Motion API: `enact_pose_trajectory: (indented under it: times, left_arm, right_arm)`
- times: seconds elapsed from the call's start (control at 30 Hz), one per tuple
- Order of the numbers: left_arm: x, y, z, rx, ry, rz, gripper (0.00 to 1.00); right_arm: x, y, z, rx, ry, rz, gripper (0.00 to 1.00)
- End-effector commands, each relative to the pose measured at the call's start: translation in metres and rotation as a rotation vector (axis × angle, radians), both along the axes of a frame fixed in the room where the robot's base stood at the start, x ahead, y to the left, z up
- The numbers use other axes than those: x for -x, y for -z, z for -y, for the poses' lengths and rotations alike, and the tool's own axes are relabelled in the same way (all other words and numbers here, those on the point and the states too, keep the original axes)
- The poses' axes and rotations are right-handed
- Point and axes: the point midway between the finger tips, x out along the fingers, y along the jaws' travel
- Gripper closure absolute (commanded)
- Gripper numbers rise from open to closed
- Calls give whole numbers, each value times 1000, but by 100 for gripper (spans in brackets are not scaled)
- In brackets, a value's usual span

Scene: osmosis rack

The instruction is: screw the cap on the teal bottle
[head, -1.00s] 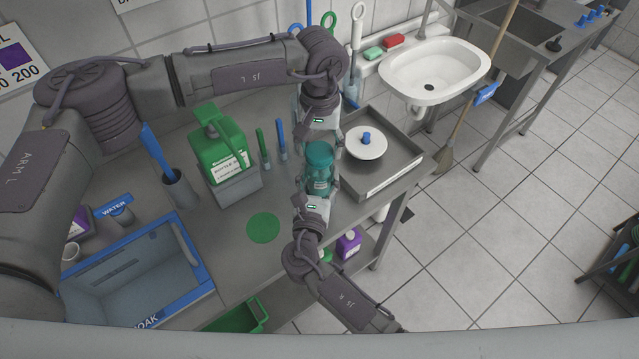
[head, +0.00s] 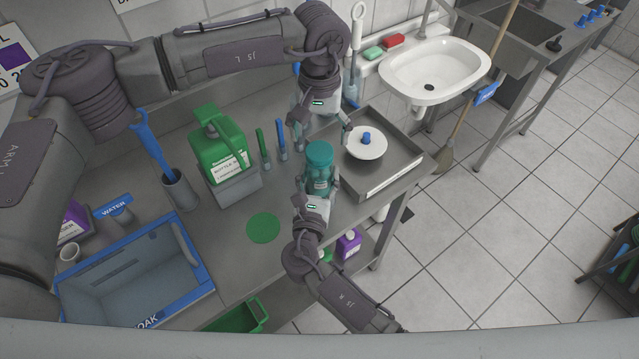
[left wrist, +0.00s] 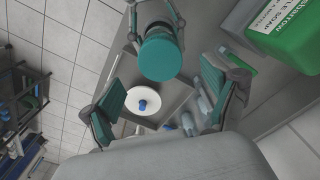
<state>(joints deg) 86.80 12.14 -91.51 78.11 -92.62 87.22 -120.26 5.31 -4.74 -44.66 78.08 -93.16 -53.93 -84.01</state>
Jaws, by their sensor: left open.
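The teal bottle (head: 318,184) stands upright on the steel bench, left of the tray. Its teal cap (head: 319,154) sits on top; whether it is tight I cannot tell. In the left wrist view the round cap top (left wrist: 160,57) hides most of the bottle. My right gripper (head: 319,187) comes from the near side, with its fingers shut on the bottle body. My left gripper (head: 322,138) is open and empty, just behind and above the cap. Its spread teal-padded fingers (left wrist: 163,102) are apart from the cap.
A steel tray (head: 398,181) with a white disc and blue knob (head: 366,146) lies right of the bottle. A green jug (head: 217,145), thin green and blue upright items and a flat green disc (head: 263,228) are left. A blue-rimmed soak basin (head: 195,246) is at front left.

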Motion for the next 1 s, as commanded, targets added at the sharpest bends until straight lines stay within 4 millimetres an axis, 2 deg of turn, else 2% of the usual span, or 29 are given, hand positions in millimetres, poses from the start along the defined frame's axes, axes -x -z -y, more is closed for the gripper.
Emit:
enact_pose_trajectory:
  times: [0.1, 0.37, 0.53, 0.67, 1.0]
  left_arm:
    - [0, -7, 0, 0, 0, 0, 13]
    - [0, -7, 0, 0, -5, -1, 15]
    - [0, -9, 0, 0, -135, 0, 15]
    - [0, -13, 0, 0, -385, 0, 15]
    - [0, -26, 1, 1, -1220, 1, 15]
  right_arm:
    - [0, 0, 0, 1, 0, 0, 100]
    - [0, 0, 0, 1, 0, 0, 100]
    - [0, 0, 0, 1, 0, 0, 100]
    - [0, 0, 0, 1, 0, 0, 100]
    - [0, 0, 0, 1, 0, -1, 100]
